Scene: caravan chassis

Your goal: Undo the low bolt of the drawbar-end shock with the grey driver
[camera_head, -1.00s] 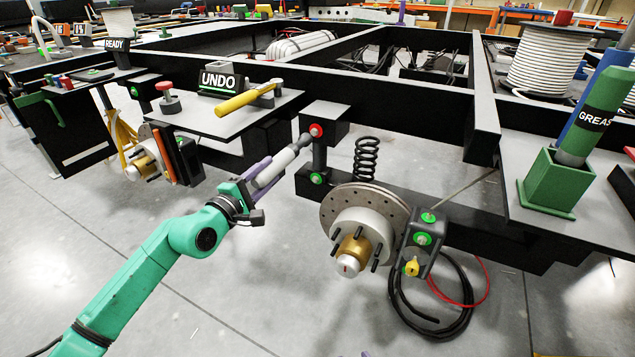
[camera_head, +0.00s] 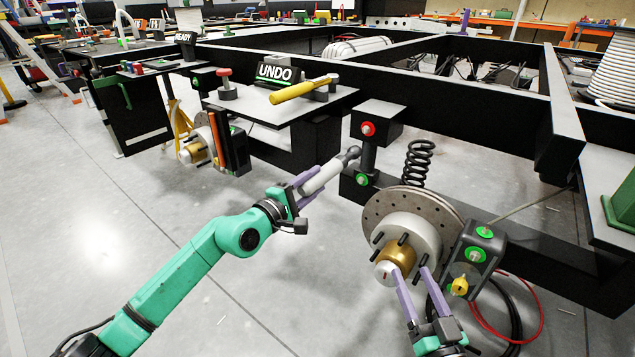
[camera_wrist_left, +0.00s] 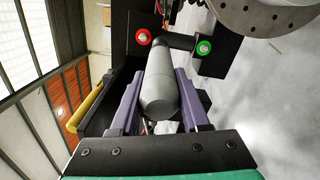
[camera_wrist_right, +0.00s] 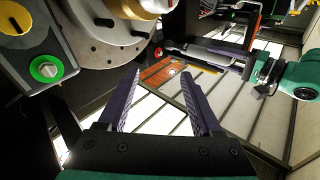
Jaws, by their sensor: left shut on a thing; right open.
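My left gripper (camera_head: 307,186) is shut on the grey driver (camera_head: 322,178); the driver (camera_wrist_left: 160,92) also shows in the left wrist view. The driver's dark head points at the black shock (camera_head: 368,155), at a height between its two bolts. The red-ringed upper bolt (camera_head: 368,129) and green-ringed low bolt (camera_head: 362,180) also show in the left wrist view, red (camera_wrist_left: 143,37) and green (camera_wrist_left: 204,47). The driver looks apart from the low bolt; shock contact is unclear. My right gripper (camera_head: 411,270) is open and empty by the wheel hub (camera_head: 391,270).
A brake disc (camera_head: 385,205) and coil spring (camera_head: 418,165) stand right of the shock. A bracket (camera_head: 478,250) with green-ringed bolts and a yellow knob sits beside the hub. A shelf (camera_head: 340,98) holds the UNDO sign (camera_head: 275,74) and a yellow-handled tool (camera_head: 300,90). Cables hang low right.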

